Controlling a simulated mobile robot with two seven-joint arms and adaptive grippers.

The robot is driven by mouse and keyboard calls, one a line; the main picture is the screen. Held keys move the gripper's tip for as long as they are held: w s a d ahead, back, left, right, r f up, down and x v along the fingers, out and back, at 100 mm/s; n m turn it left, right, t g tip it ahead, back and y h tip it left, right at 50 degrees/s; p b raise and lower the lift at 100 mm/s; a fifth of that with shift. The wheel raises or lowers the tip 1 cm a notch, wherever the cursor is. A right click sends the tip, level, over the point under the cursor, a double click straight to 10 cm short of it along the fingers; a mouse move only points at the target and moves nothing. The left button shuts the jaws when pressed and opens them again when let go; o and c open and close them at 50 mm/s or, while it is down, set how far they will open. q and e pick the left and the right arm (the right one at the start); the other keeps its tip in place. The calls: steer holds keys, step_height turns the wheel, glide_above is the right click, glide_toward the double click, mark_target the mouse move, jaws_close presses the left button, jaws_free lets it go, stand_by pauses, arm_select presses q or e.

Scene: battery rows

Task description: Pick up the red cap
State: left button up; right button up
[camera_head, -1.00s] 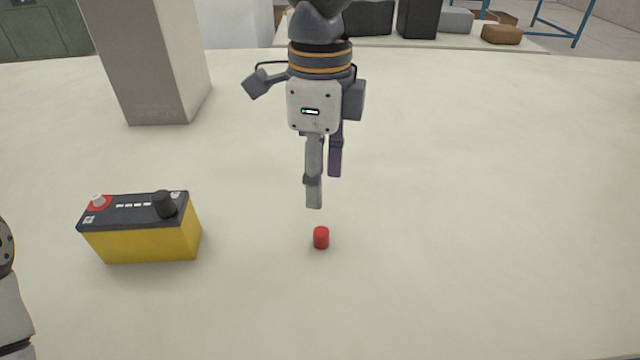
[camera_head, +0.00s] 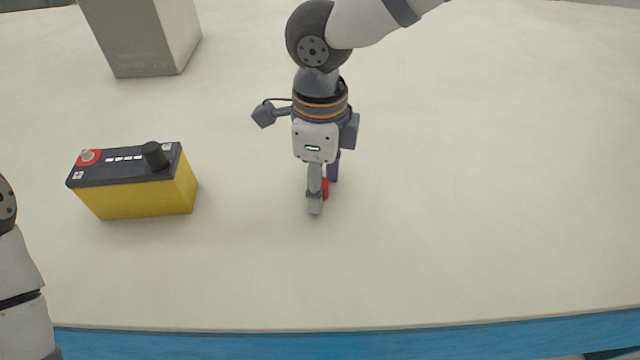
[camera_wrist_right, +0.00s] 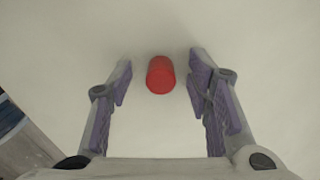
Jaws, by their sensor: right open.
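The small red cap (camera_head: 325,188) stands on the pale table, partly hidden behind a finger of my right gripper (camera_head: 324,196) in the head view. In the right wrist view the red cap (camera_wrist_right: 160,74) lies between the two fingertips of the open right gripper (camera_wrist_right: 161,75), with clear gaps on both sides and no contact.
A yellow battery (camera_head: 141,193) with a dark top, a black cap and a red-ringed terminal stands to the left. A grey block (camera_head: 146,42) stands at the back left. The table's blue front edge (camera_head: 340,340) is near. The table right of the cap is clear.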

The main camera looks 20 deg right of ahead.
steer(key=c, duration=0.9)
steer(key=shift+r, duration=0.15)
